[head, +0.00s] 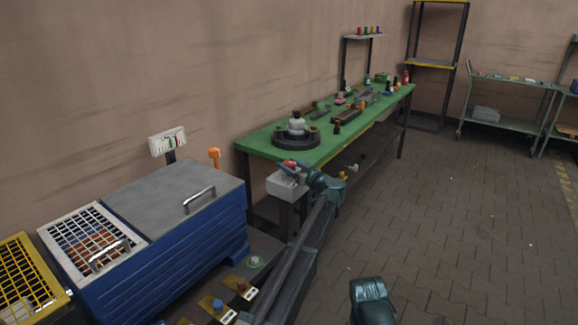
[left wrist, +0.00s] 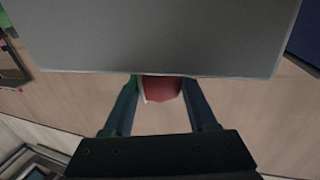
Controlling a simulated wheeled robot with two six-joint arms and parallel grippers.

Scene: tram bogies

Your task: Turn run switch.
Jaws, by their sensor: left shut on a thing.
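The run switch is a small red knob (head: 289,162) on a light grey box (head: 284,187) at the near end of the green workbench. My left gripper (head: 295,168) reaches the box from the right and is shut on the red knob. In the left wrist view the red knob (left wrist: 161,88) sits between the two fingers, partly hidden by the large grey box (left wrist: 165,35). The knob's markings and exact angle cannot be made out.
The green workbench (head: 262,142) carries a round dark turntable (head: 296,140) and several small parts. A blue cabinet with a grey lid (head: 165,195) stands to the left, close to my arm. The paved floor (head: 450,230) to the right is clear.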

